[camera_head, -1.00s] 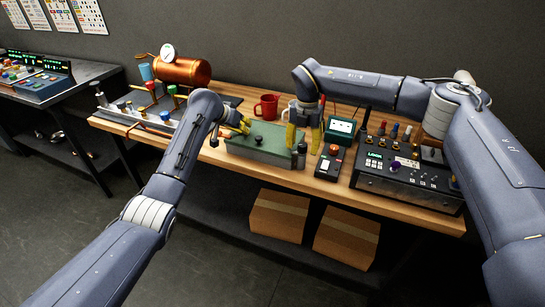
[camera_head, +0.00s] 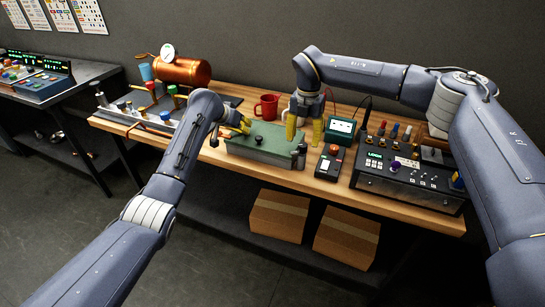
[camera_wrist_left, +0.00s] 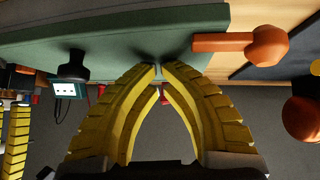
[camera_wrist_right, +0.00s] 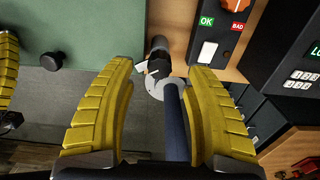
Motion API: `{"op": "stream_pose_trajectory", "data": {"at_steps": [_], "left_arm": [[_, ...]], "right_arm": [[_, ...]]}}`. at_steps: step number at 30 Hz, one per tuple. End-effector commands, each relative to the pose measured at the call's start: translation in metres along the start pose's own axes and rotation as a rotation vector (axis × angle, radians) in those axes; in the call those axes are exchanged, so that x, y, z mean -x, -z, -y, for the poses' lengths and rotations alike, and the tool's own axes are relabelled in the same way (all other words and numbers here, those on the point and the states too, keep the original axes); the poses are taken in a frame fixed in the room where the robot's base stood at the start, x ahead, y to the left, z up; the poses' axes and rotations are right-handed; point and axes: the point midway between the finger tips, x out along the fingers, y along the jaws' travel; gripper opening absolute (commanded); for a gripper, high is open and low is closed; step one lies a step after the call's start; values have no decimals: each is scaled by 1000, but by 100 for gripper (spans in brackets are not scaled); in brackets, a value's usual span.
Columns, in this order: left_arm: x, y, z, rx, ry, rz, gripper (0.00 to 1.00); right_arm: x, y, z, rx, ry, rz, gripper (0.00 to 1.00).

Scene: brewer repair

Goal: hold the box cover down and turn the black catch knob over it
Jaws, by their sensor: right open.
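The green box with its flat green cover (camera_head: 262,148) lies at the middle of the bench. A black knob (camera_head: 258,138) stands at the cover; it also shows in the left wrist view (camera_wrist_left: 73,66) and the right wrist view (camera_wrist_right: 52,60). My left gripper (camera_head: 246,127) is at the cover's left part, its fingertips together with nothing seen between them; contact with the cover is unclear. My right gripper (camera_head: 304,137) is open at the box's right end, with the knob outside its fingers. A small dark-and-grey upright part (camera_wrist_right: 156,65) shows beyond the gap between its fingers.
A red mug (camera_head: 266,106) stands behind the box. A handheld tester (camera_head: 329,162) and a dark control panel (camera_head: 405,180) are to the right, a small screen unit (camera_head: 341,130) behind. A copper tank (camera_head: 185,71) is at the left. The bench's front edge is close to the box.

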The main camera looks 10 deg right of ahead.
Motion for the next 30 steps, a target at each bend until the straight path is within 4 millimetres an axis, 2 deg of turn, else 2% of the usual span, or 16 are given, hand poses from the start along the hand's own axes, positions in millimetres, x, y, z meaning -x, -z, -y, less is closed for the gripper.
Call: {"op": "stream_pose_trajectory", "data": {"at_steps": [4, 30], "left_arm": [[-1, -1, 0, 0, 0, 2, 0], [0, -1, 0, 0, 0, 2, 0]], "right_arm": [[0, 0, 0, 35, 1, 0, 53], [0, 0, 0, 525, 0, 0, 53]]}}
